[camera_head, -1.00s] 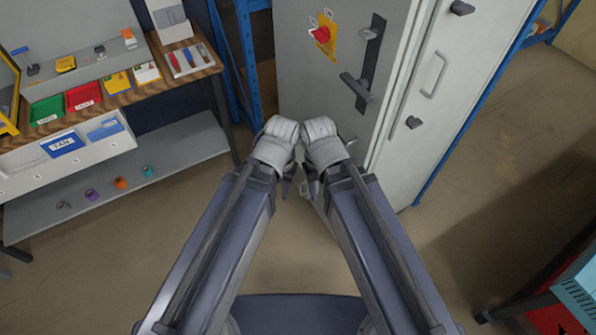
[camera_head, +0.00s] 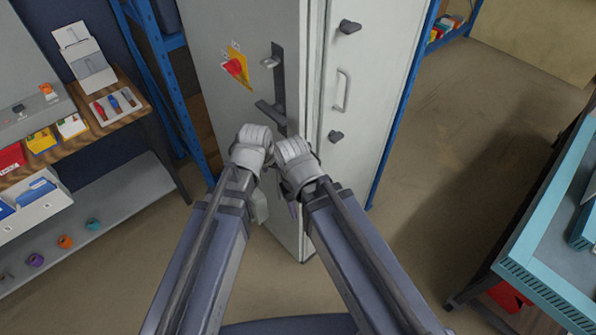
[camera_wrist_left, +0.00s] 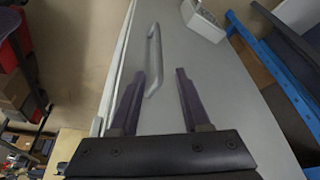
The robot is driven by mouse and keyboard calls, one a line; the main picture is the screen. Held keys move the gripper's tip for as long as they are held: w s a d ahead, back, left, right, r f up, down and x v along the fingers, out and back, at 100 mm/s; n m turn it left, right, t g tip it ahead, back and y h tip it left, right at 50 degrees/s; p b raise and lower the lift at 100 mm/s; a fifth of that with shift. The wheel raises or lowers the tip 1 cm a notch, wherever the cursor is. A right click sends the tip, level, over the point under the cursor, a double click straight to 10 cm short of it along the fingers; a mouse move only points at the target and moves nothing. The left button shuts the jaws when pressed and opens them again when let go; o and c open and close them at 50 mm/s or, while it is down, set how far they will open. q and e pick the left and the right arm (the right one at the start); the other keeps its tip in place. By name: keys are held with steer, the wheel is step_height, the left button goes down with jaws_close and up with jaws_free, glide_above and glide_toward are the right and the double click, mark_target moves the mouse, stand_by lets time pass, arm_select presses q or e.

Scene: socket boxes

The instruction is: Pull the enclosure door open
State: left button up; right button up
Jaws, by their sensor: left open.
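The grey enclosure (camera_head: 225,115) stands upright ahead in the head view. Its front door carries a red knob on a yellow plate (camera_head: 235,68) and a dark latch handle (camera_head: 278,90). My left gripper (camera_head: 266,185) hangs low in front of the door, its fingers mostly hidden by the wrist. In the left wrist view the left gripper (camera_wrist_left: 160,73) is open and empty, facing a grey panel. A pale bar handle (camera_wrist_left: 154,60) lies between and beyond its fingertips; I cannot tell whether they touch. My right gripper (camera_head: 292,206) is beside it, its jaws largely hidden.
A blue rack (camera_head: 165,85) stands left of the enclosure. A wooden-topped bench (camera_head: 135,115) with bins is further left. A teal-edged workbench (camera_head: 540,225) is at right. Open floor (camera_head: 455,170) lies between the enclosure and that workbench.

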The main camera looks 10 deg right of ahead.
arm_select(q)
steer(key=b+x, duration=0.7)
steer(key=x, duration=0.1)
steer(key=shift+w+d+r, duration=0.15)
steer(key=shift+w+d, duration=0.05)
steer(key=shift+d, duration=0.05)
steer(key=shift+c, duration=0.3)
jaws_close()
stand_by(1.2)
